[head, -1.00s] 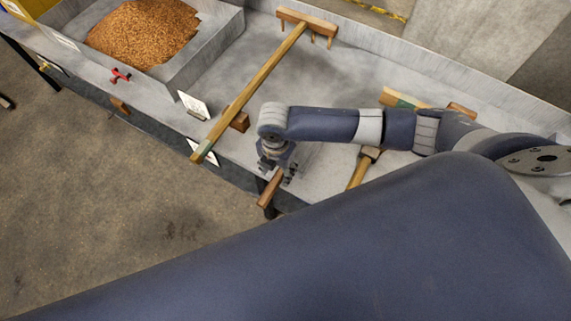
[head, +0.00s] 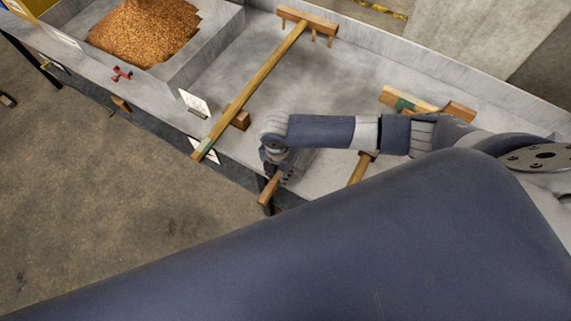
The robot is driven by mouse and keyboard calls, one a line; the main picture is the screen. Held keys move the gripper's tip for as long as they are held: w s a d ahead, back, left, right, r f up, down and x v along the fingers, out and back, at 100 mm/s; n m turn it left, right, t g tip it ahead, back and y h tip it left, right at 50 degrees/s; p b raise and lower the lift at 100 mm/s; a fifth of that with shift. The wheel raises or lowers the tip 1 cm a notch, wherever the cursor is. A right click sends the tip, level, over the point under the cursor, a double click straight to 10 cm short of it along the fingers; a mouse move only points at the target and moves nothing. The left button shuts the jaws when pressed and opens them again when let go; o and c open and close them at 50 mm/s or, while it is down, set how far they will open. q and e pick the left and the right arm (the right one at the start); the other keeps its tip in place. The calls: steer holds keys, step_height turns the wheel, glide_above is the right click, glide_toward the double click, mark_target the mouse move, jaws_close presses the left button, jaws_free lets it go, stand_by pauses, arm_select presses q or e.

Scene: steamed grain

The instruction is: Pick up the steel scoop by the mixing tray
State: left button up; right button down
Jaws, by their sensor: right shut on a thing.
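My right gripper (head: 274,178) is at the front edge of the grey tray (head: 330,80), its arm coming in from the right. It is shut on a short wooden handle (head: 268,191), which points toward the lower left over the tray's edge. A grey metal shape (head: 303,160) just right of the fingers looks like the scoop's pan; my wrist and arm partly hide it. I cannot tell whether the scoop is clear of the tray. My left gripper is not in view.
A long wooden rake (head: 255,85) lies across the tray, left of my gripper. A heap of brown grain (head: 140,30) is at the upper left. A wooden-handled tool (head: 361,170) and wooden pieces (head: 408,99) lie to the right, partly behind my arm.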

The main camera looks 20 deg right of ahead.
steer(key=shift+w+r, duration=0.1)
steer(key=shift+r, duration=0.65)
step_height(320, 180, up, 2)
steer(key=shift+r+b, duration=0.1)
steer(key=shift+b, duration=0.4)
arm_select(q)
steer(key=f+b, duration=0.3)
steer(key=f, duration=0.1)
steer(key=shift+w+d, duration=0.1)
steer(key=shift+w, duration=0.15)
arm_select(e)
steer(key=s+a+r, duration=0.1)
steer(key=s+a, duration=1)
steer(key=shift+a+r, duration=0.2)
steer(key=shift+a, duration=0.2)
steer(key=c, duration=2.1)
jaws_free()
jaws_close()
